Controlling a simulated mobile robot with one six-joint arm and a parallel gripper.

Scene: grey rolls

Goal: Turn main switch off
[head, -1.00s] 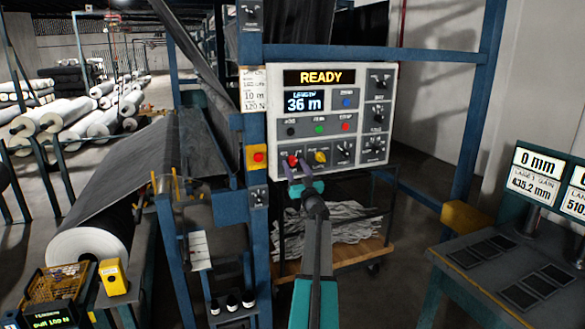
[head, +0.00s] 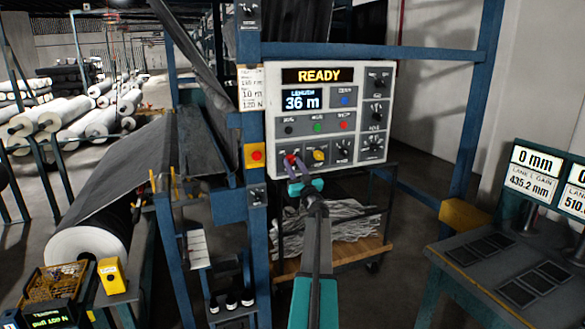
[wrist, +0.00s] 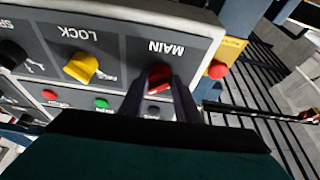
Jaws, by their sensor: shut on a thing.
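The control panel (head: 330,112) shows READY and 36 m on its displays. The red main switch (wrist: 158,80) sits under the label MAIN in the wrist view, at the panel's lower left in the head view. My gripper (wrist: 160,88) is shut on the red main switch, one finger on each side of its knob. In the head view my gripper (head: 293,168) reaches up to the panel's lower left corner and partly hides the switch. The knob's exact angle is hard to read.
The yellow lock knob (wrist: 80,68) is beside the main switch, close to my fingers. A red button on a yellow box (head: 255,156) is on the blue post left of the panel. A desk with screens (head: 505,265) stands at the right.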

